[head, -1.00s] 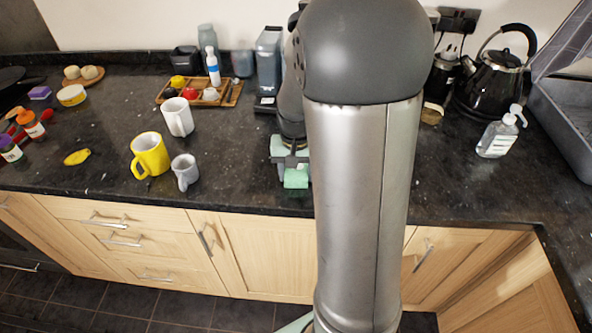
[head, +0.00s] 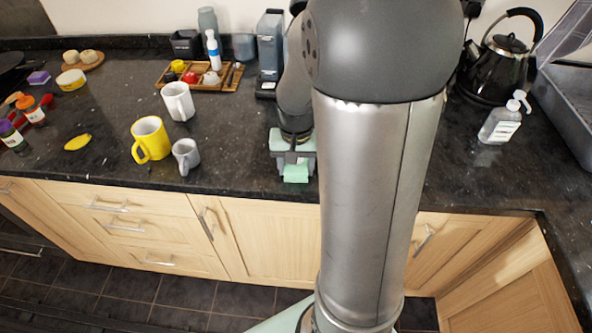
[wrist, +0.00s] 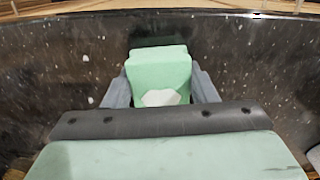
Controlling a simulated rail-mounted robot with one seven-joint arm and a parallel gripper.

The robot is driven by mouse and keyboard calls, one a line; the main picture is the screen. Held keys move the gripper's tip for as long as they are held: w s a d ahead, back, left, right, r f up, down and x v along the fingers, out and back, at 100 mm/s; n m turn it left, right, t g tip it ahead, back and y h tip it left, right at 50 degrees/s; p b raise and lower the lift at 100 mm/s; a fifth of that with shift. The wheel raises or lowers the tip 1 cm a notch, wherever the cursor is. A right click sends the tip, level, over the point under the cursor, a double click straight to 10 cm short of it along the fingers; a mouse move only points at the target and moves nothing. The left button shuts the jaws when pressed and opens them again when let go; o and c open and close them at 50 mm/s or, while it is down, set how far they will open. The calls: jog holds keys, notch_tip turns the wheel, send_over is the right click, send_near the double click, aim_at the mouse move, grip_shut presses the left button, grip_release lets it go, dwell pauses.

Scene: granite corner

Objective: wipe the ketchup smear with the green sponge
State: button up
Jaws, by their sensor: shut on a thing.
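The green sponge (head: 296,173) is at the front part of the dark granite counter, right of the mugs. My gripper (head: 294,160) is shut on it and points down; its pale green body shows above the sponge. In the wrist view the sponge (wrist: 160,68) sits between the two grey fingers, with a pale patch on its near face. I cannot tell whether its underside touches the counter. No ketchup smear shows in either view; my arm and gripper hide part of the counter.
A small grey mug (head: 186,156), a yellow mug (head: 150,140) and a white mug (head: 178,101) stand left of my gripper. A wooden tray (head: 205,86) is behind. A soap bottle (head: 500,124) and black kettle (head: 502,72) stand right. The counter's front edge is close.

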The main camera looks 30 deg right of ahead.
jog(key=shift+w+d, duration=0.65)
jog(key=shift+w, duration=0.35)
jog(key=shift+w+d, duration=0.65)
jog(key=shift+w, duration=0.35)
notch_tip(320, 180, up, 4)
jog(key=shift+s+f+p, duration=0.15)
jog(key=shift+p, duration=1)
jog(key=shift+r+p, duration=1.65)
jog(key=shift+r, duration=0.6)
